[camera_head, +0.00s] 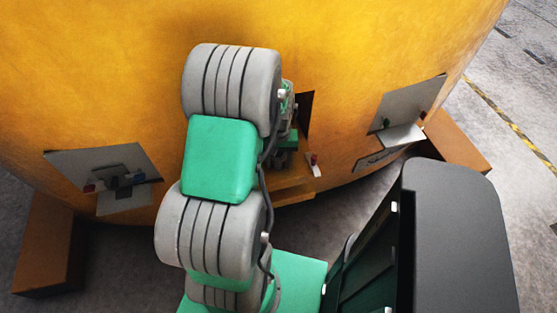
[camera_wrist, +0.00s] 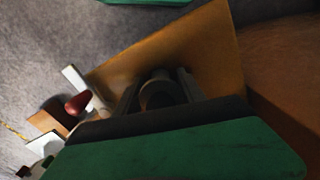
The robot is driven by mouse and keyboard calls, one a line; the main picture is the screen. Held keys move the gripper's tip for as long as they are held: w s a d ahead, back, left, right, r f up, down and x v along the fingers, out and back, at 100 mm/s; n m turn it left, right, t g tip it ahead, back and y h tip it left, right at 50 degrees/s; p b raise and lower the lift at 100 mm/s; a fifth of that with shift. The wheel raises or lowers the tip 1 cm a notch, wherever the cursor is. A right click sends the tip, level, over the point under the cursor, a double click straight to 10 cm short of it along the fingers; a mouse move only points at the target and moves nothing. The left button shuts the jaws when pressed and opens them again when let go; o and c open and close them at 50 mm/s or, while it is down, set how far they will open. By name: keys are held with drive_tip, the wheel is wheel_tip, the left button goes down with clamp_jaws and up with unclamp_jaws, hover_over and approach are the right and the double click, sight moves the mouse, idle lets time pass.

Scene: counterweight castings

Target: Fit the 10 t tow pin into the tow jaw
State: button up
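The tow jaw is the orange-brown plate bracket (camera_head: 292,192) low on the big yellow casting; its plate (camera_wrist: 215,45) lies behind my fingers in the wrist view. My gripper (camera_wrist: 160,88) points at this plate, with its two dark fingers on either side of a dark round pin. This tow pin (camera_wrist: 157,92) fills the space between the fingers, so they look shut on it. Its far end is hidden, and I cannot tell whether it is in a hole. In the head view my own arm covers the gripper tips and most of the jaw.
A red-handled part (camera_head: 313,160) is beside the jaw on the right; its red knob (camera_wrist: 78,103) is close to my gripper. Grey plates stick out at left (camera_head: 75,163) and right (camera_head: 410,105), with small red and blue parts. Brown blocks (camera_head: 45,245) stand beneath the casting.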

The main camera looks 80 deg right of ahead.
drive_tip(key=o, duration=0.5)
drive_tip(key=shift+a+f, duration=0.1)
wheel_tip(320, 180, up, 8)
idle(0.5)
